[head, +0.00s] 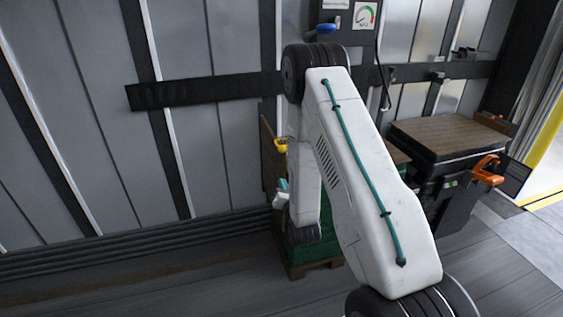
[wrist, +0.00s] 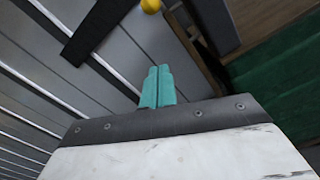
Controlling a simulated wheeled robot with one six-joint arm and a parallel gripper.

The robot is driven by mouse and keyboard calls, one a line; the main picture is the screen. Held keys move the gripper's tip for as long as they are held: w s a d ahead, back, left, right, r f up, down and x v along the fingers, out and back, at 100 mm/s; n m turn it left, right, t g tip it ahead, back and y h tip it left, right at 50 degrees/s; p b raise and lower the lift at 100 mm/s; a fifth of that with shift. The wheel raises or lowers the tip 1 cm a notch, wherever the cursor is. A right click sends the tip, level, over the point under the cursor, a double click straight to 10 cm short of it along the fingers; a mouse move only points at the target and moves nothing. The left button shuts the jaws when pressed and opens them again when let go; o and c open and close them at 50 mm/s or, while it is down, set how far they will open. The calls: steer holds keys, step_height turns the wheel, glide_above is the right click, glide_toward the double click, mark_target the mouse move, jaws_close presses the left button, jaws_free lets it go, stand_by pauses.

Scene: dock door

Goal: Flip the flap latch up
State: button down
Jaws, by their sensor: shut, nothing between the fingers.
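My gripper (head: 281,192) has teal fingers and hangs low beside the wall, left of my white arm. In the wrist view its fingers (wrist: 158,86) are pressed together with nothing between them. A small yellow part (head: 281,145) is just above the gripper in the head view. A yellow rounded part (wrist: 151,5) also shows at the top edge of the wrist view, apart from the fingertips. I cannot tell for sure which part is the flap latch; an orange handle (head: 487,170) stands at the right, away from my gripper. My arm hides part of the middle.
A green crate (head: 312,252) stands on the floor behind my arm. A brown-topped stand (head: 445,135) is at the right. A panel with a gauge (head: 366,15) and a blue handle (head: 318,29) is above. A dark rail (head: 205,90) crosses the grey wall. The floor at left is clear.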

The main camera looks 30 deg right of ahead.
steer(key=shift+s+d+f+n, duration=0.15)
steer(key=shift+s+f+n, duration=0.35)
steer(key=shift+s, duration=0.1)
steer(key=w+d+r, duration=0.1)
steer(key=w, duration=0.2)
steer(key=w+d+r, duration=0.2)
steer(key=w, duration=0.1)
steer(key=w+d+r, duration=0.1)
steer(key=w, duration=0.2)
steer(key=shift+w+d+r, duration=0.25)
steer(key=shift+w+r, duration=0.1)
steer(key=shift+r+m+h, duration=0.3)
steer(key=shift+m+h, duration=0.1)
steer(key=shift+m, duration=0.5)
